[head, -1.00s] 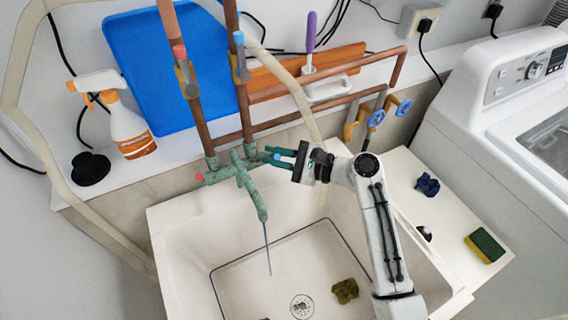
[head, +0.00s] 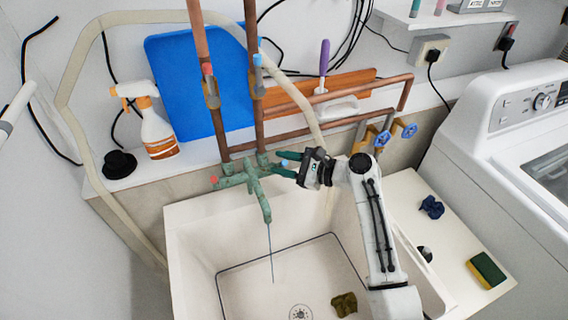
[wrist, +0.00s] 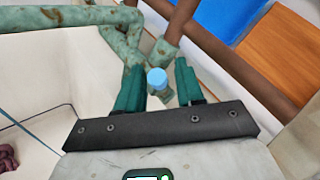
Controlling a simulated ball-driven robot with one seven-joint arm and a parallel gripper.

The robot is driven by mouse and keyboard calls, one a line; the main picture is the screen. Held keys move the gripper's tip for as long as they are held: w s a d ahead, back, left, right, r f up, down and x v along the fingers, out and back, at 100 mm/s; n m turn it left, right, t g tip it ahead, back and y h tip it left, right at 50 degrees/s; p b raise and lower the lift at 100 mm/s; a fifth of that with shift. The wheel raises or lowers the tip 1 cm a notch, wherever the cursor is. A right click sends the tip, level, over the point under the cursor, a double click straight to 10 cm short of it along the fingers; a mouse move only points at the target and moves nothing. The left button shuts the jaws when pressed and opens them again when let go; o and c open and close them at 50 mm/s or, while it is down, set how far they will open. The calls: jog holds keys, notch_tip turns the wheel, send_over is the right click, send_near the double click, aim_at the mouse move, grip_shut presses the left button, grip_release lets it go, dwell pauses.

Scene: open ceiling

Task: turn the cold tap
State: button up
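The green, weathered tap (head: 257,187) is on the wall above the sink, with a thin stream falling from its spout. Its red-tipped handle (head: 214,181) is on the left. The blue-tipped cold handle (head: 284,163) is on the right and also shows in the wrist view (wrist: 157,78). My gripper (head: 287,165) is at the cold handle, its dark green fingers on either side of the blue tip. In the wrist view my gripper (wrist: 160,84) is open, with gaps visible between the tip and both fingers. Contact lower on the handle cannot be told.
Copper pipes (head: 257,110) rise behind the tap. The white sink (head: 190,262) lies below. Two blue-wheeled valves (head: 383,139) are to the right of my gripper. A spray bottle (head: 157,130) stands on the ledge at left, and a washing machine (head: 500,150) is at right.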

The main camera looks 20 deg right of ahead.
jog(key=b+v, duration=0.1)
jog(key=v, duration=0.9)
jog(key=shift+s+d, duration=0.25)
jog(key=shift+s, duration=0.05)
jog(key=shift+b, duration=0.3)
